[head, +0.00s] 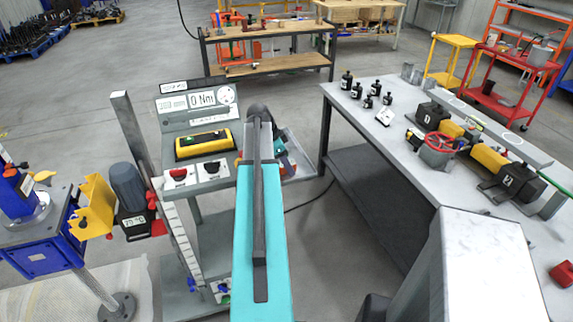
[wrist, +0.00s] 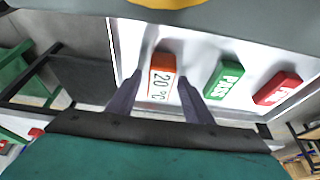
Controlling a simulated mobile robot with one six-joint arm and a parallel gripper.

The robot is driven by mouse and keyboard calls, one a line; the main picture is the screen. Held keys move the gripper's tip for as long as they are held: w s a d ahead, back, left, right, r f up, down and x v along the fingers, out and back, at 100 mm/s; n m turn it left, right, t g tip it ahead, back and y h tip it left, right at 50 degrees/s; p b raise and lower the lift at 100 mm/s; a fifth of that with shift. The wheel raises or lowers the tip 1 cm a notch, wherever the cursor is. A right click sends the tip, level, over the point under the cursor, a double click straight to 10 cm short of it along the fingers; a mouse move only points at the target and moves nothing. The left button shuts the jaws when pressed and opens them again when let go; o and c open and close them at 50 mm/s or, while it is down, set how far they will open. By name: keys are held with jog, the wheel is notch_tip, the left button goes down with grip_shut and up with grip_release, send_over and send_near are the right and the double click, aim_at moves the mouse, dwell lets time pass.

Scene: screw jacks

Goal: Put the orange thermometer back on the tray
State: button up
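The orange thermometer (wrist: 161,80), a small block with a white 20 °C face, is in the tray (wrist: 240,55) in the wrist view. The tray also shows beside my arm in the head view (head: 303,167). My gripper (wrist: 160,80) is open, one dark finger on each side of the thermometer, with a narrow gap visible at each side. I cannot tell whether the fingertips reach down to its height. In the head view my teal arm hides the gripper and most of the tray, and I cannot make out the thermometer there.
A green PASS block (wrist: 224,80) and a red block (wrist: 277,88) sit right of the thermometer. A test stand with a torque display (head: 205,98) is left of the tray. A grey workbench (head: 395,150) with weights and a red handwheel (head: 438,143) stands right.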

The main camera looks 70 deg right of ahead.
jog(key=shift+w+r, duration=0.1)
jog(key=shift+r, duration=0.2)
jog(key=b+v, duration=0.2)
jog(key=v, duration=0.9)
jog(key=shift+r, duration=0.3)
jog(key=shift+a, duration=0.15)
dwell(0.7)
